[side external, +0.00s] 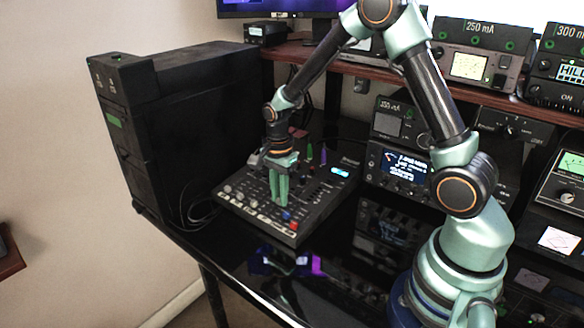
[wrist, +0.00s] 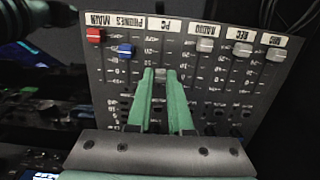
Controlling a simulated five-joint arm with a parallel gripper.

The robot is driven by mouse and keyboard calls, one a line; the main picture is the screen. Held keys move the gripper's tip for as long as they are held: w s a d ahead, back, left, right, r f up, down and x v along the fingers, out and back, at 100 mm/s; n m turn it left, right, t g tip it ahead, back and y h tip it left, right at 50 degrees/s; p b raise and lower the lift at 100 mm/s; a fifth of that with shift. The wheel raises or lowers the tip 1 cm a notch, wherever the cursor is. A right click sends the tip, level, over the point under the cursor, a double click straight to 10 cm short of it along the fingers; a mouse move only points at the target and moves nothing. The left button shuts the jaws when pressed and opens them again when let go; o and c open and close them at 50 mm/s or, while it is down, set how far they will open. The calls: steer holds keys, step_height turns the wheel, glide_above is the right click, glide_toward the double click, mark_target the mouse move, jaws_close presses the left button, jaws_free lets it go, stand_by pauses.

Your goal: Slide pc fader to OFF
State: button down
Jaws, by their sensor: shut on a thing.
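The mixer panel (wrist: 215,80) lies flat on the black desk; in the side view the mixer (side external: 255,205) is below my arm. The pc fader's grey cap (wrist: 161,74) sits under the PC label (wrist: 167,26), farther down its slot from the labels than the other caps near it. My gripper (wrist: 160,73) is shut on this cap, one green finger on each side. In the side view my gripper (side external: 279,190) points down onto the mixer and hides the cap. The scale marks are too small to read surely.
Beside it are the red MAIN cap (wrist: 95,36), blue PHONES cap (wrist: 126,49) and grey RADIO cap (wrist: 204,45), close to my fingers. A black computer tower (side external: 175,125) stands left of the mixer, and radio units (side external: 400,170) stand right.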

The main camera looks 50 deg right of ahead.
mark_target(267, 216)
steer(key=a, duration=0.4)
steer(key=shift+a+f, duration=0.2)
steer(key=shift+a, duration=0.2)
steer(key=c, duration=0.8)
jaws_free()
step_height(267, 216, up, 12)
steer(key=shift+r, duration=0.1)
